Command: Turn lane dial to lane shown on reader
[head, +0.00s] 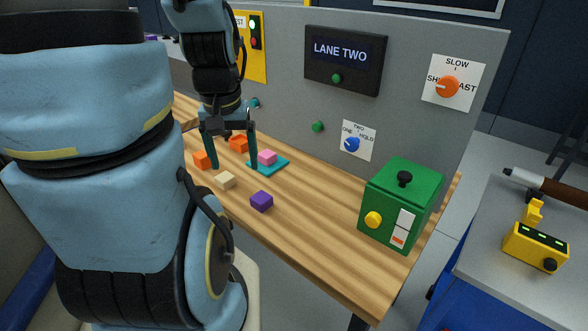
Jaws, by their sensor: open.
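The reader (345,62) is a dark box on the grey upright panel, and its screen says LANE TWO. The lane dial is a blue knob (352,145) on a white plate (359,131) low on the same panel. The plate reads ONE at the left, TWO at the top and HOLD at the right. The knob's pointer is too small to read with certainty. My gripper (232,160) is open, fingers down, with nothing clearly held between them. It hangs over the blocks at the left, well apart from the dial.
Orange, cream, purple (262,201) and pink (267,157) blocks lie on the wooden table, the pink one on a teal pad (277,167). A green box (402,198) stands at the table's right end. An orange speed dial (447,87) is on the panel's upper right.

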